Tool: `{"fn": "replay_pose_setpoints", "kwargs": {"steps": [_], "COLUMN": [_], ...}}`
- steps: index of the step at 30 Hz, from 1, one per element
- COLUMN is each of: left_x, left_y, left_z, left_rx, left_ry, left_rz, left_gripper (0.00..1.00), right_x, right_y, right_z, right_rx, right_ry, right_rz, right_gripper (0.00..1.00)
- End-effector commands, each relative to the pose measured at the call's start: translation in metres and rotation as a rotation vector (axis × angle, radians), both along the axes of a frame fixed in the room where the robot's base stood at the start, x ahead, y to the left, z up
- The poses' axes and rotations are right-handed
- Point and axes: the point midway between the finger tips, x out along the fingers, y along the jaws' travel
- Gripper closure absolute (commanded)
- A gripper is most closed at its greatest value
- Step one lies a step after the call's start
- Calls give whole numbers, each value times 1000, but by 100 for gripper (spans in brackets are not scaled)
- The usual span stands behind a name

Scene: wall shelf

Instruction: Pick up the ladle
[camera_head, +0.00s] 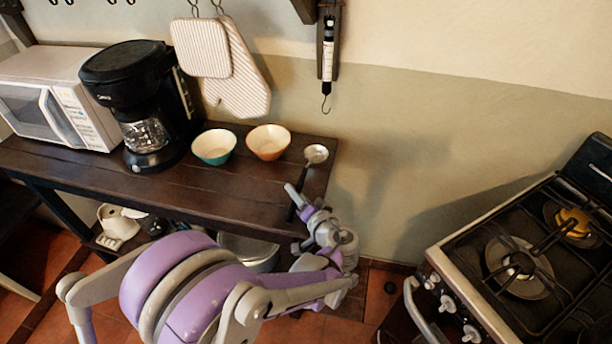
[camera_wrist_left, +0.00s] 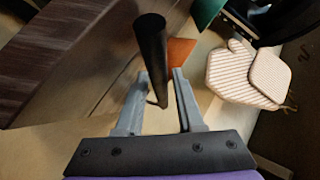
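The ladle lies at the right end of the dark wooden shelf. In the head view its pale round bowl (camera_head: 316,153) points to the back and its dark handle (camera_head: 293,212) runs forward to the front edge. My left gripper (camera_head: 301,197) is at the handle. In the left wrist view the black handle (camera_wrist_left: 151,55) shows in line with the gap between the two grey fingers (camera_wrist_left: 160,72). The fingers are apart, with gaps beside the handle. I cannot tell how deep it lies between them. My right gripper is not in view.
A teal bowl (camera_head: 214,147) and an orange bowl (camera_head: 268,142) stand left of the ladle. A black coffee maker (camera_head: 130,65) and a white microwave (camera_head: 62,98) are farther left. A stove (camera_head: 520,265) stands at right. Striped oven mitts (camera_head: 240,85) hang above the shelf (camera_head: 205,190).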

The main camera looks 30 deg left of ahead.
Motion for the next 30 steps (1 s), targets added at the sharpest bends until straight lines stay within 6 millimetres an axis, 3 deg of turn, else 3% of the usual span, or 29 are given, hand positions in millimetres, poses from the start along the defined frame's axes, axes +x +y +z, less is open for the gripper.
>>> {"fn": "replay_pose_setpoints", "kwargs": {"steps": [8,14,26,30], "left_x": [2,2,2,2], "left_y": [2,2,2,2], "left_z": [-1,-1,0,13], "left_rx": [0,0,0,0], "left_ry": [0,0,0,-1], "left_rz": [-1,-1,-1,-1], "left_gripper": [65,100,100,100], "right_x": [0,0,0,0], "right_y": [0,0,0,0], "right_z": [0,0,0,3], "right_rx": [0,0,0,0], "right_ry": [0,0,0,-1], "right_rz": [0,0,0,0], "right_gripper": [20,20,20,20]}}
